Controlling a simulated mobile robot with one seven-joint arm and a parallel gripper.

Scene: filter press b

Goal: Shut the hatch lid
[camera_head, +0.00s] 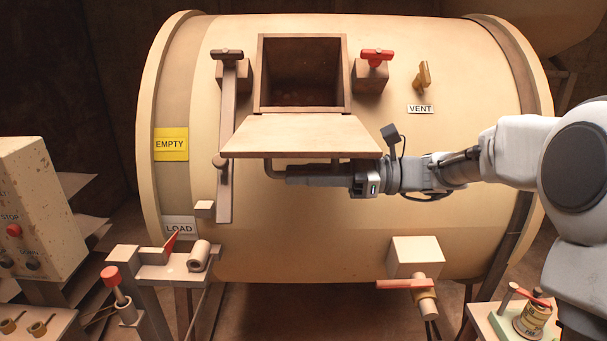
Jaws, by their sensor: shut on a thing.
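The hatch lid (300,137) is a flat tan panel. It stands open, folded outward below the dark square hatch opening (300,75) on the big tan drum. A bent grey handle (269,168) shows under the lid's near edge. My gripper (300,174) reaches in from the right, just below that edge, and is shut on the handle. Its fingertips are small and hard to make out against the handle.
A long brown bar (227,140) lies left of the opening, and a red-handled latch (376,60) sits to its right. A vent knob (423,76) is further right. A red-lever valve (405,284) juts out below my arm. A control box (40,205) stands left.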

